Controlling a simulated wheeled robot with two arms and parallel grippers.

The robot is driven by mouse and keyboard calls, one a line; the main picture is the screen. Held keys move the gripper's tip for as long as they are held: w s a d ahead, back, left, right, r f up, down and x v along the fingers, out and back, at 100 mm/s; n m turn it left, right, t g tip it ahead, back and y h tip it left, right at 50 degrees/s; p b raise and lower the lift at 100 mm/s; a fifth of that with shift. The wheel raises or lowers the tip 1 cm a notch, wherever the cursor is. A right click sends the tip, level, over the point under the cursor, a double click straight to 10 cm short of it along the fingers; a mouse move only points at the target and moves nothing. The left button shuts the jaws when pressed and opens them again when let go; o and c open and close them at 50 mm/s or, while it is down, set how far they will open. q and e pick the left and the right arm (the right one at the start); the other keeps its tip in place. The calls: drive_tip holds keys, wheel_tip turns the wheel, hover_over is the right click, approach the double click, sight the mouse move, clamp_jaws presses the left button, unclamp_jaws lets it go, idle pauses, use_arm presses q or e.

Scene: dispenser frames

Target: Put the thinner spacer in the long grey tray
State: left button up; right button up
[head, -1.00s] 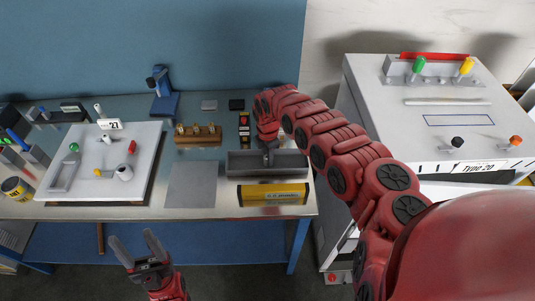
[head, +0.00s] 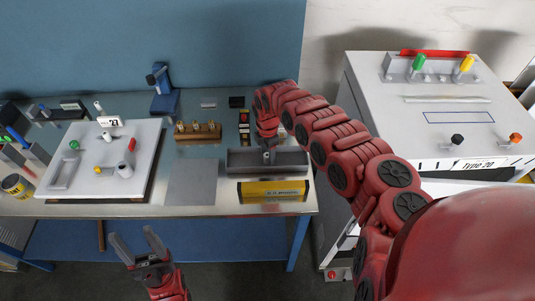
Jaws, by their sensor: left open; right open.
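The long grey tray (head: 295,162) lies at the right of the bench, behind a yellow box. My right gripper (head: 267,157) points down at the left part of the tray, its fingertips at or just inside it; the jaw gap is too small to make out, and I see nothing held. My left gripper (head: 138,243) is open and empty in front of the bench, low in the view. I cannot tell for sure which things are the spacers. A small flat grey piece (head: 208,105) and a small black block (head: 237,102) lie behind the tray.
A wooden block with brass pieces (head: 197,132) stands left of the tray. A flat grey plate (head: 191,182) and a yellow box (head: 273,192) lie in front. A white board with knobs (head: 100,170) is left, a large grey machine (head: 430,110) right.

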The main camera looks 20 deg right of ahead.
wheel_tip(320, 180, up, 12)
drive_tip(key=b, duration=0.3)
drive_tip(key=shift+f, duration=0.2)
